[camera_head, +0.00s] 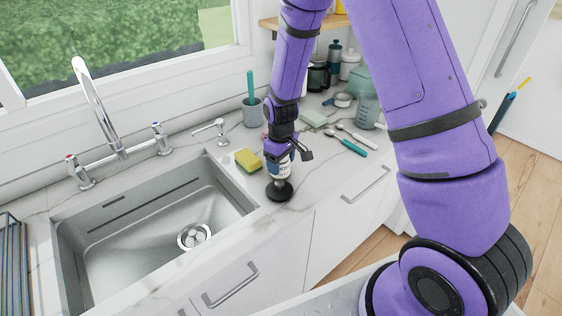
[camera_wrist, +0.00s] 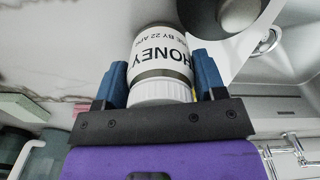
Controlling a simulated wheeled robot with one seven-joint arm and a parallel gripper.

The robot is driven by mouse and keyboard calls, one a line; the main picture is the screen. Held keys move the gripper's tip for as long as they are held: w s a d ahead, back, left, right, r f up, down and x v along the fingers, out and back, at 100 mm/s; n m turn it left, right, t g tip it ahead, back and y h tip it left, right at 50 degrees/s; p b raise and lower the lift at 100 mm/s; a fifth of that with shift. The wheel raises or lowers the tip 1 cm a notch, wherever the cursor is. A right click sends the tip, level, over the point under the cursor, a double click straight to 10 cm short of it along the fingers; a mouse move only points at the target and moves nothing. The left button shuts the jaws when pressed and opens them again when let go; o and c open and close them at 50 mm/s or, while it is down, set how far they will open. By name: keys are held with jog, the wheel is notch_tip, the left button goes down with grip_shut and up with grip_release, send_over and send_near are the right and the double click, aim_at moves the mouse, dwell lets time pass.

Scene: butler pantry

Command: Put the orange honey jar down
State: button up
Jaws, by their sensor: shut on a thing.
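My gripper (camera_wrist: 163,75) is shut on the honey jar (camera_wrist: 161,48), one blue finger on each side. The jar has a white ribbed lid nearest my palm and a white label reading "HONEY"; a dark olive band shows, no clear orange. In the head view my gripper (camera_head: 281,153) points down over the counter (camera_head: 312,190) by the sink's right edge. I cannot tell whether the jar's base touches the counter.
A yellow-green sponge (camera_head: 248,160) lies left of my gripper, beside the sink (camera_head: 150,235). Teal- and white-handled utensils (camera_head: 350,145) lie to the right. A grey cup (camera_head: 252,112) with a teal utensil stands behind. Counter to the front right is bare.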

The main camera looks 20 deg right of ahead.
jog(key=shift+f, duration=0.15)
jog(key=o, duration=1.2)
jog(key=shift+o, duration=0.2)
